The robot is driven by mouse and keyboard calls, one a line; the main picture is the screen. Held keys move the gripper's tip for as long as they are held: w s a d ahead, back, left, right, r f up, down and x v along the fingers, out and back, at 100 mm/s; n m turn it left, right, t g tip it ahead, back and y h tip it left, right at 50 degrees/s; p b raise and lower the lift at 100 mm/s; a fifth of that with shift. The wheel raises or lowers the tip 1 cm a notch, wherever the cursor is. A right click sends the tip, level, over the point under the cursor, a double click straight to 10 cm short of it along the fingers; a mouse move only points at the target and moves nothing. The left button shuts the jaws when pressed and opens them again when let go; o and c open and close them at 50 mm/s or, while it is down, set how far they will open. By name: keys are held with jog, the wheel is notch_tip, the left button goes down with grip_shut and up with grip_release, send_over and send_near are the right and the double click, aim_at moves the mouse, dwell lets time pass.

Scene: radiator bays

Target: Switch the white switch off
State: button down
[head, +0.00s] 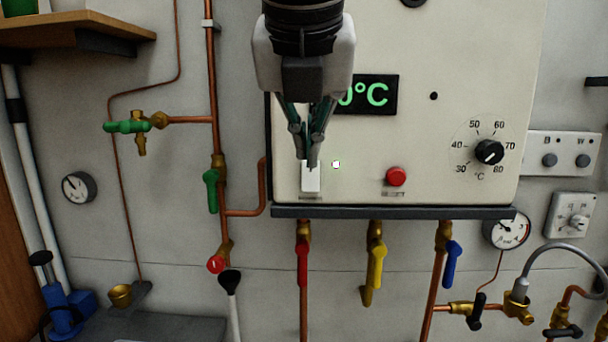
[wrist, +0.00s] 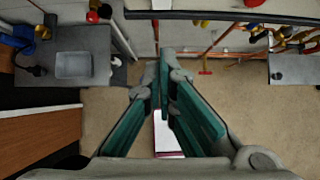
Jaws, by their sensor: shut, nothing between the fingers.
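The white switch (head: 311,180) is an upright white rocker low on the left part of the cream boiler panel (head: 450,80). My gripper (head: 312,163) is shut and empty, and its fingertips overlap the switch's upper part in the head view. I cannot tell whether they touch it. A small lit white lamp (head: 336,164) is right of the switch.
A red button (head: 396,176) and a black dial (head: 489,152) are further right on the panel. A dark ledge (head: 400,212) runs below it. Red (head: 303,262), yellow (head: 376,265) and blue (head: 452,262) valve levers hang underneath. A green-handled valve (head: 211,190) is left of the panel.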

aim_at(308, 184)
dwell(0.3)
jog(key=x, duration=0.4)
jog(key=w+p+x, duration=0.1)
jog(key=x, duration=0.3)
jog(key=r+x, duration=0.1)
jog(key=x, duration=0.2)
jog(key=shift+w+f, duration=0.35)
jog(key=shift+w, duration=0.05)
jog(key=shift+w+d+f+p, duration=0.1)
jog(key=shift+w+p, duration=0.2)
jog(key=shift+w, duration=0.45)
